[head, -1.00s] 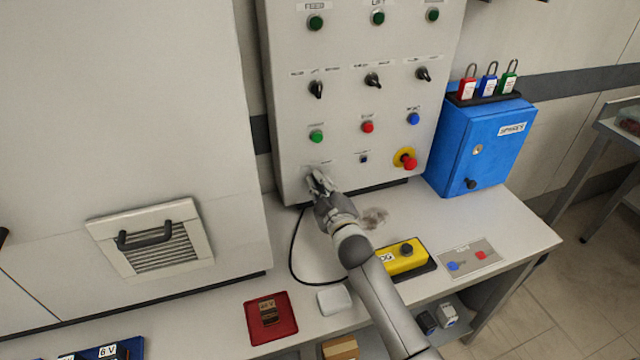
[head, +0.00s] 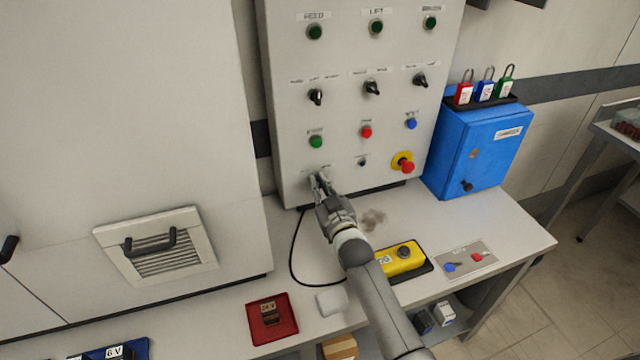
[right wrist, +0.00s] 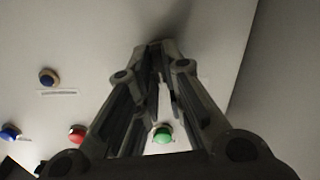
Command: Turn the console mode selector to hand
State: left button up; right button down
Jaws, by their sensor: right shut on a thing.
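The grey console (head: 388,60) stands upright at the back of the bench, with rows of buttons and selectors. My right gripper (head: 317,179) is at its lower left corner, under a small label. In the right wrist view my right gripper (right wrist: 163,52) has its fingertips together against the panel. It is shut on a small control there, which I take to be the mode selector; the fingers hide it, and I cannot read its position. The green button (head: 316,142) is just above the gripper. My left gripper is not in view.
Three dark selectors, one being (head: 316,97), sit in a row higher up. A red emergency knob (head: 407,167) is at the lower right. A blue cabinet (head: 477,150) with padlocks stands beside the console. A yellow box (head: 402,259) and red tray (head: 272,335) lie on the bench.

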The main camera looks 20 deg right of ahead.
jog(key=m, duration=0.5)
jog(key=m+p, duration=0.1)
jog(key=m, duration=0.4)
jog(key=shift+d+f+p, duration=0.15)
jog(key=shift+d+p, duration=0.05)
jog(key=shift+p, duration=0.1)
jog(key=shift+m, duration=0.4)
jog(key=c, duration=1.5)
grip_release()
jog(key=shift+c, duration=0.2)
jog(key=shift+s, duration=0.1)
jog(key=s, duration=1.1)
jog(key=shift+s+d, duration=0.2)
jog(key=shift+s, duration=0.2)
